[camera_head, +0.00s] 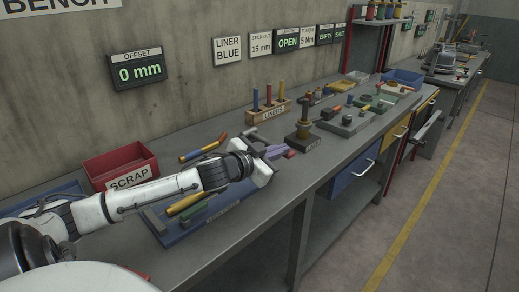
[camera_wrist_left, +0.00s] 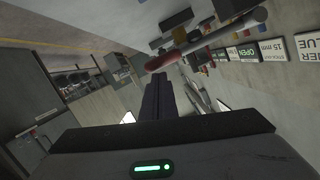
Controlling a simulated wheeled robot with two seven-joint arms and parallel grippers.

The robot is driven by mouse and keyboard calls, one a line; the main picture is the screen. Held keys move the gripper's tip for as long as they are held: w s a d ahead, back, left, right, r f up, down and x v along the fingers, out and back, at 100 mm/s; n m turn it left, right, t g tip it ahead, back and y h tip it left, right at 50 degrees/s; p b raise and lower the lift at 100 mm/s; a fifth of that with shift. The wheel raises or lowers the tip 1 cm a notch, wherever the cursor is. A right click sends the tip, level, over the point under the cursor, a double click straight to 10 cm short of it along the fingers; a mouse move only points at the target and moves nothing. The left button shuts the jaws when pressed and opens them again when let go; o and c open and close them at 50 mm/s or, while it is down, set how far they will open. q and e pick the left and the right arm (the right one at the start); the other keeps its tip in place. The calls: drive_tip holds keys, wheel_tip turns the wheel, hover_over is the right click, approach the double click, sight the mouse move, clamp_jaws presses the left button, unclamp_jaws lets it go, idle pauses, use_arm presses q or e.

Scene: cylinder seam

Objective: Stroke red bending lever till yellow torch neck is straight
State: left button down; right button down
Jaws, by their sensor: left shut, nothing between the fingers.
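My left gripper (camera_head: 277,151) is shut and empty, reaching over the bench beside the red grip of the lever (camera_head: 290,153). In the left wrist view the red grip (camera_wrist_left: 176,61) lies just beyond the dark fingers (camera_wrist_left: 157,95), with a grey bar running up to the right. I cannot tell whether the fingers touch it. A bent rod with yellow, orange and blue parts (camera_head: 202,148) lies behind my left forearm. A yellow cylinder (camera_head: 186,204) lies on a blue board in front. Which one is the torch neck is unclear. My right gripper is not in view.
A red SCRAP bin (camera_head: 118,166) stands at the back left. A wooden LINERS rack (camera_head: 269,110) with coloured rods and a dark upright fixture (camera_head: 304,131) stand beyond the gripper. More parts crowd the bench to the right. The floor in front is clear.

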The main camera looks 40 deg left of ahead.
use_arm(q)
drive_tip(key=v, duration=0.8)
drive_tip(key=shift+s, duration=0.4)
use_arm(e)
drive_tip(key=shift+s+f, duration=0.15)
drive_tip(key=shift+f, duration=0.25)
use_arm(q)
drive_tip(key=shift+f, duration=0.1)
